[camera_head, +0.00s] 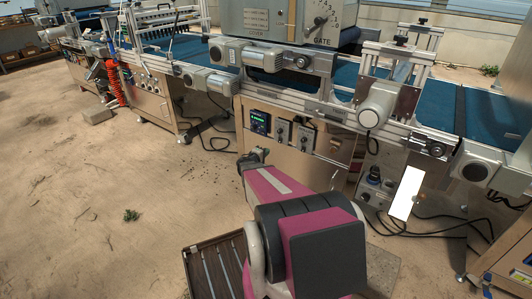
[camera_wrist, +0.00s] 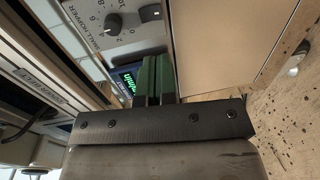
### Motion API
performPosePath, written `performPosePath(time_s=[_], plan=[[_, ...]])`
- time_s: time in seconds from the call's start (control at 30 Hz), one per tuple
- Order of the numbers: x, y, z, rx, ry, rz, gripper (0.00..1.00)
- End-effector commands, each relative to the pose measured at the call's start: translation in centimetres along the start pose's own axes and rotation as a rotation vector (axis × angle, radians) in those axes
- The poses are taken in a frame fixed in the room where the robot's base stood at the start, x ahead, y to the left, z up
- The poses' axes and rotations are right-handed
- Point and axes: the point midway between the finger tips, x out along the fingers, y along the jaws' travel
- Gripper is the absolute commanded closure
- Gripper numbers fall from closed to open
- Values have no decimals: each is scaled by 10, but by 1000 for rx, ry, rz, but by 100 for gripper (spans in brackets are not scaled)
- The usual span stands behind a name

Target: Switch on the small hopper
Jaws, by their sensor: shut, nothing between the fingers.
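The small hopper control box (camera_wrist: 98,22) is a light grey panel labelled "SMALL HOPPER" in the wrist view. It has a numbered dial with a dark knob (camera_wrist: 113,25) and a second dark control (camera_wrist: 150,12) beside it, partly cut off by the frame's top edge. My gripper (camera_wrist: 155,60) is shut and empty, its green-padded fingers together beside the panel. I cannot tell whether the fingertips touch anything. In the head view my gripper (camera_head: 254,157) is low in front of the cabinet, below the control boxes. Which position the second control is in is unclear.
A display with green digits (camera_wrist: 129,82) is partly hidden behind my fingers; it also shows on the cabinet in the head view (camera_head: 259,121). Two knob boxes (camera_head: 283,131) (camera_head: 305,136) sit to its right. The conveyor frame (camera_head: 310,98) overhangs them. Open floor lies left.

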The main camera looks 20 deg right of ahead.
Motion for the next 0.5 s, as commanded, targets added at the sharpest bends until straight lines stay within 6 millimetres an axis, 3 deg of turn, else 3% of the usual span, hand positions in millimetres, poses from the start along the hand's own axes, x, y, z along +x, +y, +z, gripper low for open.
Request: performPosePath(time_s=[0.2, 0.5], plan=[[45, -1, -1, 0, -2, 0, 100], [94, -1, -1, 0, -1, 0, 100]])
